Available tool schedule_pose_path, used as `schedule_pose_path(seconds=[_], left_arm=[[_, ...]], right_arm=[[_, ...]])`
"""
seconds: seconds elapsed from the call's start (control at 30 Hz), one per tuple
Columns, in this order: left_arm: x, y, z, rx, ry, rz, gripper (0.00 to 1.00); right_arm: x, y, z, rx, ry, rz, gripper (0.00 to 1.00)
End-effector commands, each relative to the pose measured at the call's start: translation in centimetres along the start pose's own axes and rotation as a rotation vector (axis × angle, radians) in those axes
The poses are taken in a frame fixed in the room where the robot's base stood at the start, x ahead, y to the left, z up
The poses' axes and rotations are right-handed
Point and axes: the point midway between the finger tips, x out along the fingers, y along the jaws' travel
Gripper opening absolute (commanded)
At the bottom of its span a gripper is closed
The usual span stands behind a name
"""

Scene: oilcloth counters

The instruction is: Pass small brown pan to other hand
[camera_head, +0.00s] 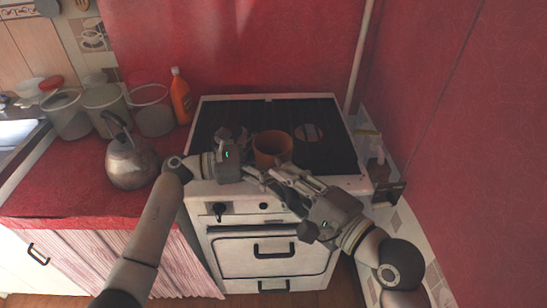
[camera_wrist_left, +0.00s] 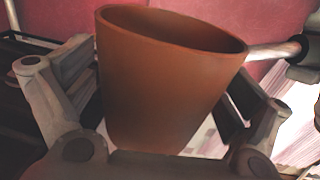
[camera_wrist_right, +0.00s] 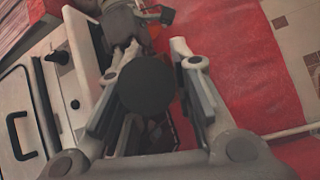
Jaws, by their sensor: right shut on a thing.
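The small brown pan (camera_head: 272,148) is above the front of the stove in the head view, with its round opening up. It fills the middle of the left wrist view (camera_wrist_left: 170,85). My left gripper (camera_head: 246,160) is at the pan's left side, open, with its fingers spread on either side of the pan's body. I cannot tell whether they touch it. My right gripper (camera_head: 272,176) is shut on the pan from the front right. In the right wrist view a dark round end (camera_wrist_right: 147,87) sits between its fingers; the exact grasp is unclear.
The stove (camera_head: 222,119) with dark burners lies beneath and behind the grippers. A kettle (camera_head: 130,163), several canisters (camera_head: 152,112) and an orange bottle (camera_head: 180,97) stand on the red counter (camera_head: 62,205) at left. A red wall (camera_head: 450,130) bounds the right side.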

Motion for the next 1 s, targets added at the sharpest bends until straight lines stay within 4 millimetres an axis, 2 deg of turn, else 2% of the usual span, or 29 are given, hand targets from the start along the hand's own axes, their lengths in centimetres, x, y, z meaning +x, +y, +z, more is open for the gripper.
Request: schedule_pose_path(seconds=[0.07,0.47,0.5,0.7,1.0], left_arm=[[-0.02,0.00,0.02,0.000,0.000,0.000,0.83],[0.00,-0.09,0.01,0.000,0.000,-0.003,0.32],[0.02,-0.08,0.26,0.002,-0.004,-0.003,0.28],[0.02,-0.06,0.24,0.002,-0.004,-0.003,0.28],[-0.02,0.00,0.25,0.002,-0.004,-0.001,0.28]], right_arm=[[-0.03,-0.29,0.07,-0.003,-0.001,-0.008,0.00],[-0.02,-0.29,0.06,-0.002,-0.001,-0.008,0.00],[-0.02,-0.31,0.06,-0.002,-0.001,-0.008,0.24],[-0.01,-0.21,0.03,-0.002,0.000,-0.005,0.48],[-0.03,-0.05,0.00,0.000,0.001,-0.002,0.48]])
